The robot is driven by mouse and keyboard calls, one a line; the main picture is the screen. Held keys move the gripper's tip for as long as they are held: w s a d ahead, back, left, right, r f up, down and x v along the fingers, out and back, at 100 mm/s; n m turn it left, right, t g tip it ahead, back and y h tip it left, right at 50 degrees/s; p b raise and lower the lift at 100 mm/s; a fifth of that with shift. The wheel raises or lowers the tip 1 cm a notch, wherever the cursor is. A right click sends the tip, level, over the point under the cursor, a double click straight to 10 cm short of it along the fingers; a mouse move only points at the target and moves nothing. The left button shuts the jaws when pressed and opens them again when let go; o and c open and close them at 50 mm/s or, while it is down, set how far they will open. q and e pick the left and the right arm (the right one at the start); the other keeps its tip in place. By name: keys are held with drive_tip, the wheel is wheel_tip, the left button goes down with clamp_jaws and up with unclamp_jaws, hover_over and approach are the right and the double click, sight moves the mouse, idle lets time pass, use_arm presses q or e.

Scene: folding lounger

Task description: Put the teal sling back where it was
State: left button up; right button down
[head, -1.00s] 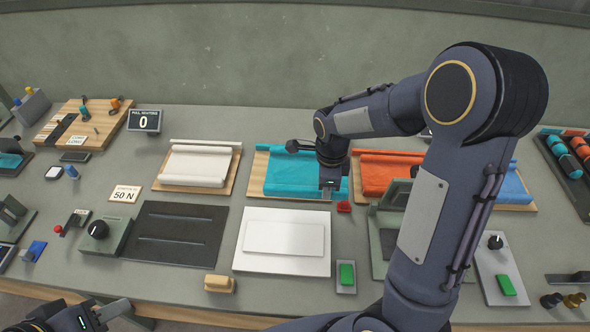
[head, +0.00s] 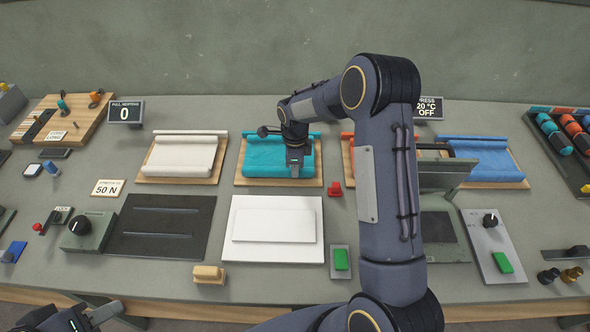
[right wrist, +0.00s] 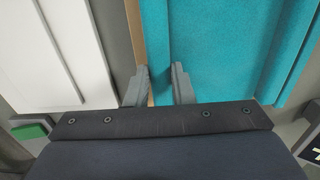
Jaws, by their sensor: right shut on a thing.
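The teal sling (head: 265,155) lies on its pale wooden board (head: 280,183), in the row at the back of the bench. Its rolled edge runs along the back. A bare strip of the board shows along the front. My right gripper (head: 295,165) points down over the right part of the sling. In the right wrist view its two fingers (right wrist: 161,85) are shut on the teal cloth, next to the wooden board's edge. My left gripper (head: 98,317) is at the bottom left, away from the sling; its jaw opening is unclear.
A cream sling (head: 180,155) lies on a board to the left and a blue sling (head: 490,160) to the right. My right arm hides most of an orange one.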

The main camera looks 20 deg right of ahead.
drive_tip(key=shift+f, duration=0.25)
drive_tip(key=shift+f, duration=0.1)
drive_tip(key=c, duration=1.7)
unclamp_jaws()
drive_tip(key=shift+f, duration=0.1)
drive_tip(key=o, duration=0.4)
drive_tip(key=shift+o, duration=0.2)
